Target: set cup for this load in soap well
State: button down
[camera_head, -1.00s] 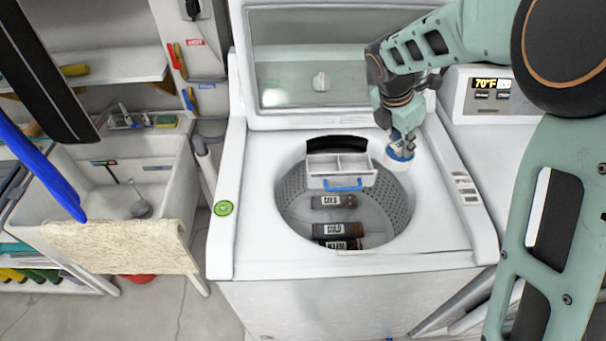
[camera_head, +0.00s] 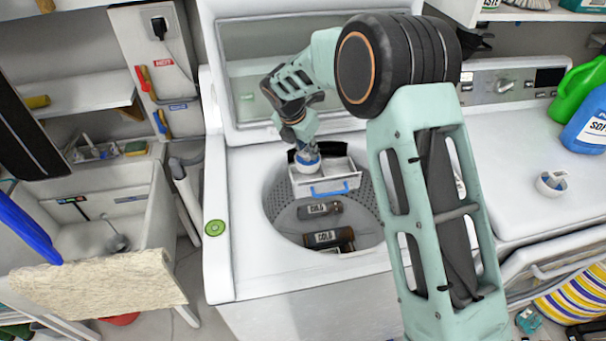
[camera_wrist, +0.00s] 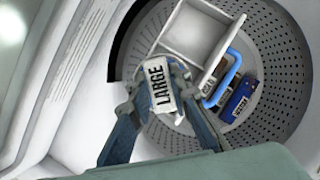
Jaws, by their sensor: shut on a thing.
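My gripper (camera_head: 305,146) is shut on a small white and blue cup (camera_head: 308,164). In the wrist view the cup (camera_wrist: 160,87) carries a "LARGE" label between my fingertips (camera_wrist: 152,92). The soap well is a white two-compartment tray (camera_head: 338,184) with a blue handle (camera_head: 329,190), at the back of the washer's opening. The cup is at the tray's left compartment in the head view; whether it is above or inside cannot be told. The right compartment looks empty. In the wrist view the cup and fingers hide part of the tray (camera_wrist: 215,47).
Another small white and blue cup (camera_head: 551,184) stands on the machine at right, near blue (camera_head: 589,122) and green (camera_head: 577,88) bottles. The raised lid (camera_head: 250,85) stands behind my gripper.

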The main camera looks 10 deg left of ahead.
aim_at(306, 163)
jog(key=shift+f+p, duration=0.3)
jog(key=shift+f, duration=3.2)
jog(key=shift+f, duration=0.2)
jog(key=c, duration=1.8)
grip_release()
jog(key=shift+r, duration=0.1)
jog(key=shift+r, duration=0.25)
jog(key=b+v, duration=0.1)
jog(key=v, duration=1)
jog(key=shift+s+a+r, duration=0.1)
jog(key=shift+r, duration=0.25)
